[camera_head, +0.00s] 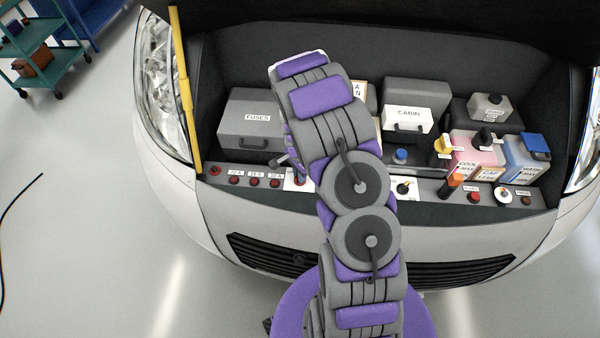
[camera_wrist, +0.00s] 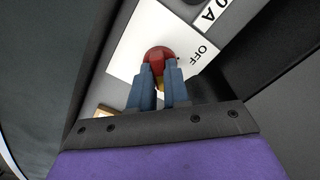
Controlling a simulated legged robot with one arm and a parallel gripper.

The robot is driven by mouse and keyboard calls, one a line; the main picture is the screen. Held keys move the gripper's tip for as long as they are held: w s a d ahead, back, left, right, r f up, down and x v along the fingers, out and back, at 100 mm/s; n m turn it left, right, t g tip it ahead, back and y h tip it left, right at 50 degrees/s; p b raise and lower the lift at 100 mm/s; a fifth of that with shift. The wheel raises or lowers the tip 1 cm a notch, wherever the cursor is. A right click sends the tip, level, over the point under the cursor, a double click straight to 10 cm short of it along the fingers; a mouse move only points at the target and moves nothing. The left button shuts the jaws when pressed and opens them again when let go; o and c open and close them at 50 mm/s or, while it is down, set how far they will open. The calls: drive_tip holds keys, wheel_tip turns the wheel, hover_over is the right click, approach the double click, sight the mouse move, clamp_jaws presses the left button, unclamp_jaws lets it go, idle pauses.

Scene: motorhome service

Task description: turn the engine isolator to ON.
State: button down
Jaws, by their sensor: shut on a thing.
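The red isolator knob (camera_wrist: 157,54) sits on a white plate (camera_wrist: 127,50) with the word OFF printed beside it in the wrist view. My gripper (camera_wrist: 159,76) is shut on this knob, with one blue-grey finger on each side. A small yellow part shows between the fingers. An ON mark and the knob's pointer are not visible. In the head view the red knob (camera_head: 300,181) shows at the left of my arm on the front strip, with my gripper (camera_head: 294,166) at it, mostly hidden by the arm.
Several small red knobs (camera_head: 234,181) with amp labels line the strip to the left. The FUSES box (camera_head: 245,135) stands behind them. The CABIN box (camera_head: 405,119), coolant tank (camera_head: 478,150) and blue-capped washer tank (camera_head: 525,160) are to the right. A yellow prop rod (camera_head: 185,90) stands at left.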

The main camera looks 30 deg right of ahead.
drive_tip(key=shift+w, duration=0.15)
drive_tip(key=c, duration=1.1)
unclamp_jaws()
drive_tip(key=shift+r, duration=0.1)
wheel_tip(320, 180, up, 17)
drive_tip(key=p, duration=0.1)
drive_tip(key=shift+r, duration=0.1)
